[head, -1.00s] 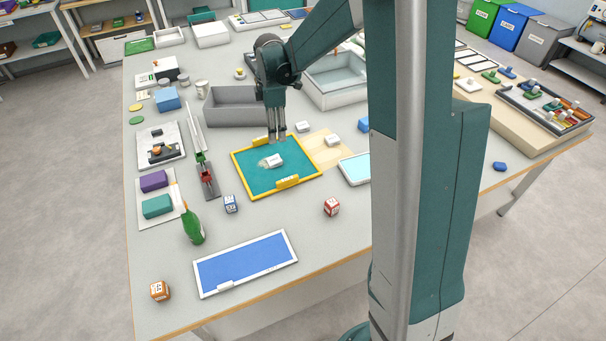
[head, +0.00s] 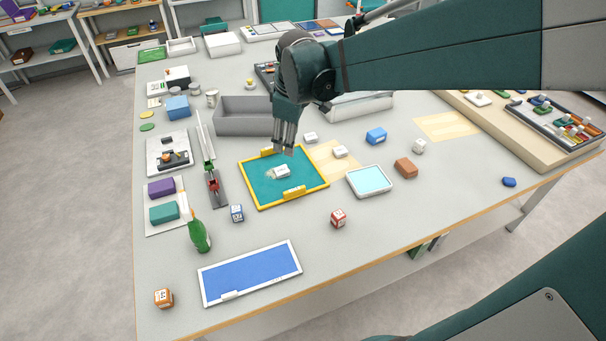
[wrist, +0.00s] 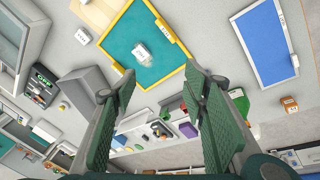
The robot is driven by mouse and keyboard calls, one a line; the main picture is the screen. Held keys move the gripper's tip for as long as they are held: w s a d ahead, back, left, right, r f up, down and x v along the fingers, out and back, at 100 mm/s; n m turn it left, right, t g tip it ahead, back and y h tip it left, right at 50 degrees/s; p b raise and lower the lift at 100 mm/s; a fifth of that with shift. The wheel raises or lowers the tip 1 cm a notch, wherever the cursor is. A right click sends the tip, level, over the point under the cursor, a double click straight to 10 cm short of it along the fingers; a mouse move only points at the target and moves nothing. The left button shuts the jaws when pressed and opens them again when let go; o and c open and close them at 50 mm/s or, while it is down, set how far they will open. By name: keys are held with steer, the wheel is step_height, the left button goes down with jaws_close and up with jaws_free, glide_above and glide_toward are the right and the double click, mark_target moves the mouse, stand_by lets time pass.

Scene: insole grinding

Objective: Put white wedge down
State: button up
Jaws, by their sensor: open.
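A small white wedge (head: 282,171) lies on the teal mat (head: 262,188) inside a yellow frame, with a pale smudge at its left. It also shows in the wrist view (wrist: 141,52). My gripper (head: 286,148) is open and empty, above the back edge of the yellow frame in the head view. Its fingers (wrist: 160,72) are spread apart in the wrist view, with the wedge beyond their tips and not touched. Two other small white blocks (head: 310,137) (head: 340,151) sit behind and to the right of the frame.
A grey bin (head: 240,125) stands behind the frame. A light-blue tray (head: 370,182) lies to the right, a blue panel (head: 250,272) in front. A red die (head: 338,218), a blue die (head: 237,213) and a green bottle (head: 199,235) stand nearby. Bare table lies front right.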

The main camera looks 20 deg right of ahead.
steer(key=s+a+r+m+t, duration=0.1)
steer(key=s+m, duration=0.4)
steer(key=s, duration=0.6)
steer(key=s+a+m+t, duration=0.1)
steer(key=s+m+t, duration=0.2)
steer(key=s, duration=0.8)
steer(key=shift+a+r+m, duration=0.35)
steer(key=shift+m, duration=0.55)
